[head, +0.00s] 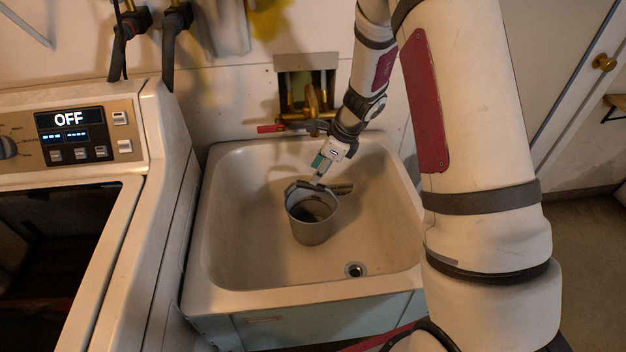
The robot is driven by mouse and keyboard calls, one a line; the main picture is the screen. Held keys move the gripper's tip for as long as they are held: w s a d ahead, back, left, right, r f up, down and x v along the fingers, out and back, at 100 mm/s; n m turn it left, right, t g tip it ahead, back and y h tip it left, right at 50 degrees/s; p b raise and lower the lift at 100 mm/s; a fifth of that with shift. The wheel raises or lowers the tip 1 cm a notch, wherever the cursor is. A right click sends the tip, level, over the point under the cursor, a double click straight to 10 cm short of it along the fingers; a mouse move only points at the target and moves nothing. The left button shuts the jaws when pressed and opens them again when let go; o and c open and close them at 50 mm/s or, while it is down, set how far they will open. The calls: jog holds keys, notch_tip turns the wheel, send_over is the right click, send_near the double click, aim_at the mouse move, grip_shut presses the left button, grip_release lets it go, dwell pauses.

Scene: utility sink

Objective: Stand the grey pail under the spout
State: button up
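The grey pail (311,224) stands upright, or nearly so, in the sink basin, left of the drain. Its open mouth faces up and its inside looks dark. My gripper (318,182) comes down from behind and its fingertips are at the pail's back rim. They overlap the rim and a grey piece there that may be the handle. I cannot tell whether the fingers are closed on it. The brass tap (314,107) is on the wall behind the sink. Its spout is not clearly visible, with my arm and gripper in front of that area.
The pale sink (235,240) has free floor around the pail, with a drain (355,270) at front right. A red lever (270,128) sticks out left of the tap. A washing machine (150,190) stands close on the left. My arm covers the right side.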

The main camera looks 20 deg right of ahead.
jog(key=s+a+r+n, duration=0.2)
jog(key=s+r+n, duration=0.5)
jog(key=r, duration=0.4)
jog(key=s+a+r+n, duration=0.2)
jog(key=s+r+n, duration=0.3)
jog(key=s+r, duration=0.45)
jog(key=s+d+r+n+h, duration=0.1)
jog(key=s+r+n, duration=0.2)
jog(key=s+n, duration=0.3)
jog(key=s+d+r+n+t+h, duration=0.1)
jog(key=s+r+n+h, duration=0.1)
jog(key=s+n, duration=0.4)
jog(key=s+r, duration=0.1)
jog(key=s, duration=0.4)
jog(key=shift+d+r+n+h, duration=0.15)
jog(key=shift+n+h, duration=0.15)
jog(key=shift+n, duration=0.1)
jog(key=shift+r+p, duration=0.1)
jog(key=shift+p, duration=0.2)
notch_tip(320, 180, up, 3)
jog(key=shift+r+t+p, duration=0.1)
jog(key=shift+t+p, duration=0.3)
jog(key=shift+p, duration=0.75)
